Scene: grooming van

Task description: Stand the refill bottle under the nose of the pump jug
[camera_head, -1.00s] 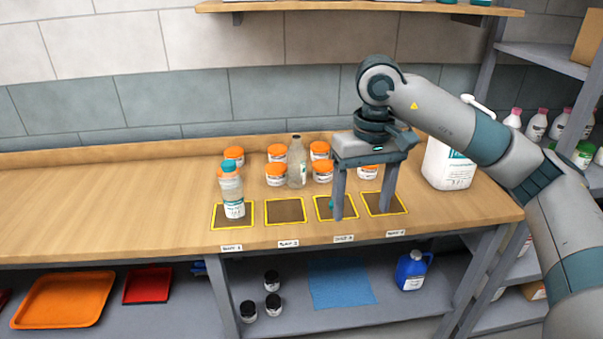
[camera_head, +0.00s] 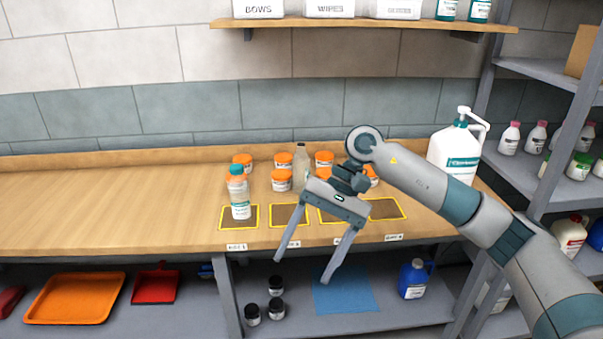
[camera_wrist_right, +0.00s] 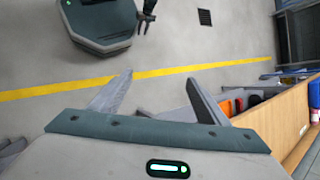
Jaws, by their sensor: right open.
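A clear bottle with a teal cap and white label (camera_head: 238,195) stands upright on the leftmost yellow-edged mat. I take it for the refill bottle. The white pump jug (camera_head: 455,155) stands at the counter's right end, its nose pointing right. My right gripper (camera_head: 303,265) is open and empty, hanging in front of the counter edge, right of the bottle and apart from it. Its open fingers also show in the right wrist view (camera_wrist_right: 157,88), with floor beyond. A small dark gripper, apparently my left (camera_wrist_right: 146,24), shows there beside my base; its jaws are too small to judge.
Orange-lidded jars (camera_head: 282,180) and a grey clear bottle (camera_head: 301,165) stand behind the mats. My right arm crosses before the right mats. Below are an orange tray (camera_head: 75,298), dark jars and a blue jug (camera_head: 413,280). The counter's left is clear.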

